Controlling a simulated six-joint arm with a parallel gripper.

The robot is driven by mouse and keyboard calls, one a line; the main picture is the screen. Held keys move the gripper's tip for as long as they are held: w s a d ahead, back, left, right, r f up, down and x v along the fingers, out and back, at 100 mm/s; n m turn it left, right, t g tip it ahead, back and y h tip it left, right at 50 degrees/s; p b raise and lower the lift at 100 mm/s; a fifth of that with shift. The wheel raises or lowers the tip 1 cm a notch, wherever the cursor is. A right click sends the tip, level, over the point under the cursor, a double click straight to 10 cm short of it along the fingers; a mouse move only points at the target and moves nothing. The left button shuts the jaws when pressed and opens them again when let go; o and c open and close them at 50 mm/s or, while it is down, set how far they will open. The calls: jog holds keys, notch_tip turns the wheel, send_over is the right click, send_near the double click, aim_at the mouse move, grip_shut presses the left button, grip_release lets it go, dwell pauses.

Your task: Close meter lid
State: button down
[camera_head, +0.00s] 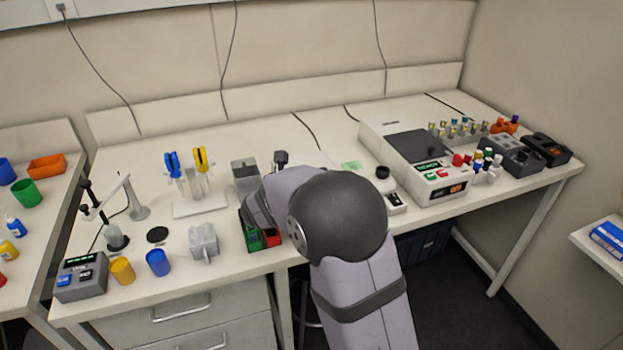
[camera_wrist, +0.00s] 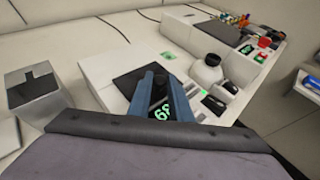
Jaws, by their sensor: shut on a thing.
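The meter is a low white box (camera_wrist: 98,72) in the wrist view, with a dark square lid (camera_wrist: 127,80) on its top and lit green digits (camera_wrist: 162,113) in front. My gripper (camera_wrist: 153,78) has its blue fingers close together at the lid's right part. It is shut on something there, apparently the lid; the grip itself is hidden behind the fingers. The digits show between the fingers. In the head view my arm covers the gripper and most of the meter.
A grey box with a dark top (camera_wrist: 35,90) stands left of the meter. A white round piece with a dark top (camera_wrist: 209,70) stands to its right. A large white device (camera_head: 385,140) is farther right. A red and green block (camera_head: 262,238) lies near the front edge beside my arm.

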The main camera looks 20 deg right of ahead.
jog(key=shift+s+f, duration=0.15)
jog(key=c, duration=2)
grip_release()
jog(key=o, duration=0.3)
jog(key=shift+s, duration=0.2)
jog(key=shift+o, duration=0.2)
jog(key=shift+w, duration=0.15)
jog(key=shift+a, duration=0.1)
jog(key=shift+b+v, duration=0.6)
jog(key=shift+v, duration=3.1)
